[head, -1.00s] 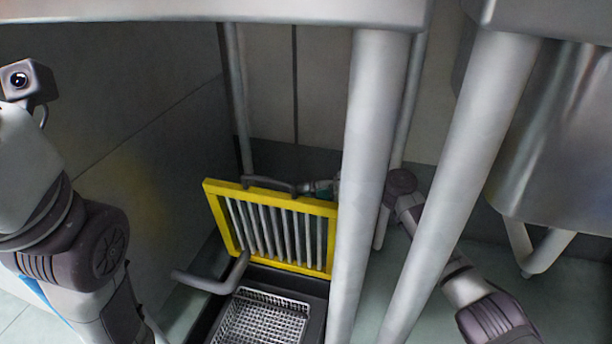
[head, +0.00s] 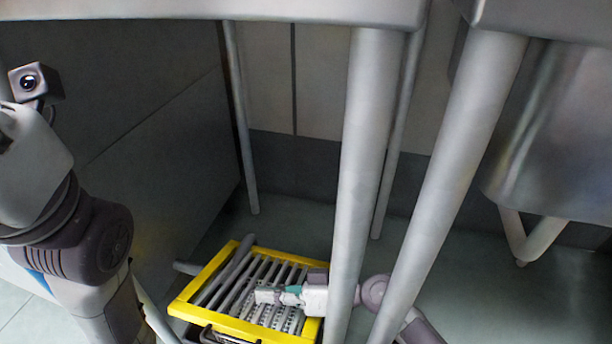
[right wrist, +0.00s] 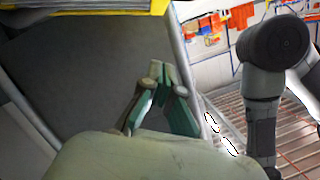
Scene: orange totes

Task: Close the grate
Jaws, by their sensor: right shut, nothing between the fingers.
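The grate (head: 210,318) is a yellow frame with grey bars. In the head view it lies nearly flat over the floor drain, low between the table legs, and a mesh basket shows faintly through its bars. I cannot tell whether it rests fully on the drain's rim. My right gripper (head: 266,296) is shut and empty, over the bars, reaching in from the right behind a table leg. The right wrist view shows its closed green-padded fingers (right wrist: 157,82) and a yellow edge at top left. My left arm stands at the left of the head view; its gripper is out of frame.
Thick metal table legs (head: 362,180) stand in front of my right arm. A grey bent pipe end (head: 187,268) shows left of the grate. A metal vessel (head: 560,140) hangs at the right. A wall panel (head: 160,150) closes the left side. Floor behind the grate is clear.

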